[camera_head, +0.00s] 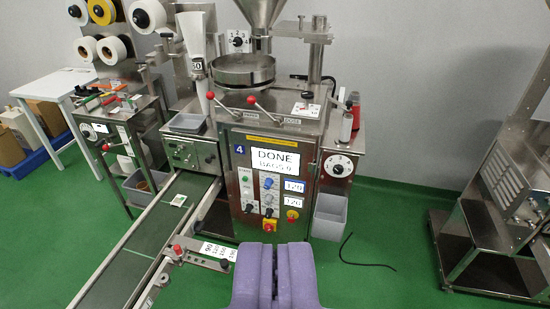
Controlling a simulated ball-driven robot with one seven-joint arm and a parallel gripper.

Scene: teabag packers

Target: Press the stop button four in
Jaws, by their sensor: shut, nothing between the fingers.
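Machine four carries a blue plate with a 4 (239,150) on its steel front panel. A white display (275,160) beside the plate reads DONE and BAGS 9. A red round button on a yellow base (292,216) sits low on the right of the panel. A red and yellow switch (269,225) is to its left and lower. A green button (244,179) is at the upper left. The small labels are too blurred to read. My purple gripper (274,246) is shut and empty at the bottom centre, below the panel in the picture and apart from the buttons.
A conveyor (165,225) with a teabag (179,200) on it runs along the left. A ruled bar with a knob (207,250) juts out left of my gripper. A grey bin (329,214) hangs at the right. A black cable (366,255) lies on the open green floor.

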